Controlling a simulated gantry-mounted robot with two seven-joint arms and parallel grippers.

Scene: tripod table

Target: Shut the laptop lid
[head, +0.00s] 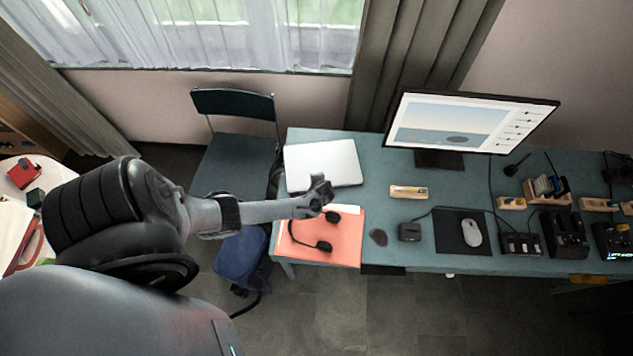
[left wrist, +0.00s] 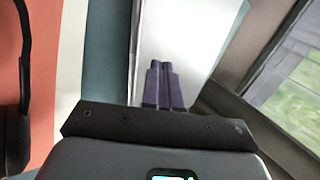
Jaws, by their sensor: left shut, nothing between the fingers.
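The silver laptop (head: 318,162) lies near the left end of the blue-green desk. Its lid looks flat down over the base; a small gap cannot be ruled out from this angle. In the left wrist view its pale surface (left wrist: 185,28) lies beyond the fingers. My left gripper (head: 324,186) is at the laptop's front edge, overlapping it in the head view. The fingers (left wrist: 163,75) are together with nothing between them. I cannot tell whether they touch the laptop. My right gripper is not in view.
A black headset (head: 325,246) lies on an orange folder (head: 345,250) just in front of the laptop. A monitor (head: 470,122), mouse (head: 472,232) and several small devices stand to the right. A dark chair (head: 235,160) is at the desk's left end.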

